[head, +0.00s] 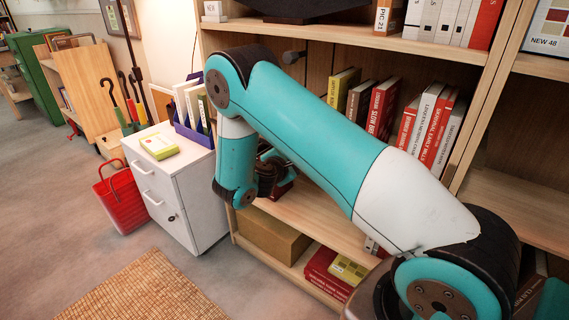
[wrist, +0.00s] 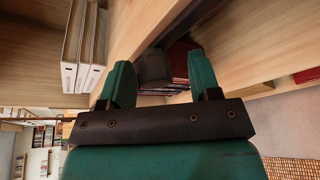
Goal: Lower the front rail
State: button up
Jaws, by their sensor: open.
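I cannot make out for sure which part is the front rail; no separate rail shows clearly in either view. The wooden bookcase (head: 310,32) stands behind my arm. My gripper (wrist: 160,80) is open, its two green fingers apart in the wrist view. A dark grey object (wrist: 153,67) shows between and beyond the fingers; I cannot tell what it is or whether they touch it. A pale wooden board (wrist: 135,28) runs diagonally above the fingers. In the head view my gripper is low at the bookcase's left side, mostly hidden by my arm.
Red and white books (head: 432,125) stand on the middle shelf. A white cabinet (head: 165,190) with a blue holder (head: 195,132) stands left of the bookcase, close to my arm. A red basket (head: 122,203) is beside it. The floor (head: 50,225) at the left is clear.

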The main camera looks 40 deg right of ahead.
jog(key=p+v, duration=0.1)
jog(key=v, duration=1.6)
jog(key=shift+s, duration=0.1)
jog(key=s+a+r+m+g+y, duration=0.3)
jog(key=s+a+r+m+y, duration=0.1)
jog(key=s+a+r+y, duration=0.6)
jog(key=s+a+r+m+g+y, duration=0.3)
jog(key=s+a+r+g+y, duration=0.25)
jog(key=s, duration=0.65)
notch_tip(320, 180, up, 17)
jog(key=t+y+p, duration=0.1)
jog(key=p, duration=1.6)
jog(key=shift+s+a+y, duration=0.2)
jog(key=shift+s+y, duration=0.05)
jog(key=shift+y, duration=0.1)
